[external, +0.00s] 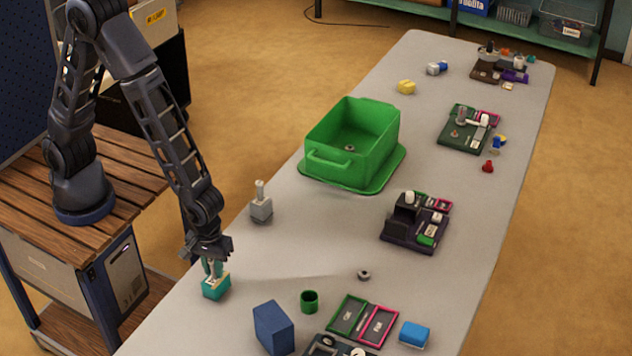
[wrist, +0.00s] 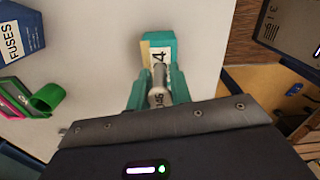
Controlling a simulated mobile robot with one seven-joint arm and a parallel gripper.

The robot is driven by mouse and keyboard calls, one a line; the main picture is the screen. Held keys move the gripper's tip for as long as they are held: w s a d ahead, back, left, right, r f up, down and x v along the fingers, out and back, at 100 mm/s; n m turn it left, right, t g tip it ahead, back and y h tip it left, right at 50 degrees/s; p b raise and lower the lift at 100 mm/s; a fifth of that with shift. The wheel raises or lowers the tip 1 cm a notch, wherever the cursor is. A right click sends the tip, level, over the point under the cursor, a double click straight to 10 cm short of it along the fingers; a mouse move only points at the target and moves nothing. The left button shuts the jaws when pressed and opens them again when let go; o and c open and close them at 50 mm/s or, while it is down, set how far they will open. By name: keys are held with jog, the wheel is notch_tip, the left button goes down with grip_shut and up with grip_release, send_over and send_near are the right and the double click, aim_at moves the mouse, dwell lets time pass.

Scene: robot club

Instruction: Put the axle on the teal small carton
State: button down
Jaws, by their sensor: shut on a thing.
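The teal small carton (external: 216,288) sits near the left edge of the long table. In the wrist view the carton (wrist: 160,45) shows a white label with a dark 4 and a tan strip. My gripper (external: 212,266) is directly above the carton, pointing down. In the wrist view its teal fingers (wrist: 157,88) are shut on the axle (wrist: 158,76), a grey metal rod with a pale lettered collar. The axle's far end overlaps the carton's label in this view. I cannot tell whether it touches the carton.
A blue box (external: 273,327) and a green cup (external: 309,301) stand to the right of the carton. A grey block with a peg (external: 261,206) stands farther back. A large green crate (external: 343,170) is beyond it. Several kit trays line the table's right side.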

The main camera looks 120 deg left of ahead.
jog(key=c, duration=1.3)
grip_release()
jog(key=shift+f, duration=0.15)
jog(key=shift+o, duration=0.2)
notch_tip(320, 180, up, 12)
jog(key=shift+r, duration=0.2)
jog(key=s+a+r+m+t, duration=0.2)
jog(key=s+r+m, duration=0.85)
jog(key=r, duration=0.55)
jog(key=s+a+r+m+t, duration=0.1)
jog(key=s+r+m, duration=0.2)
jog(key=s, duration=0.5)
jog(key=s+a+r+m+t, duration=0.1)
jog(key=s+r+m, duration=0.3)
jog(key=s, duration=0.5)
jog(key=shift+m+t, duration=0.3)
jog(key=shift+m, duration=0.75)
jog(key=shift+r, duration=0.1)
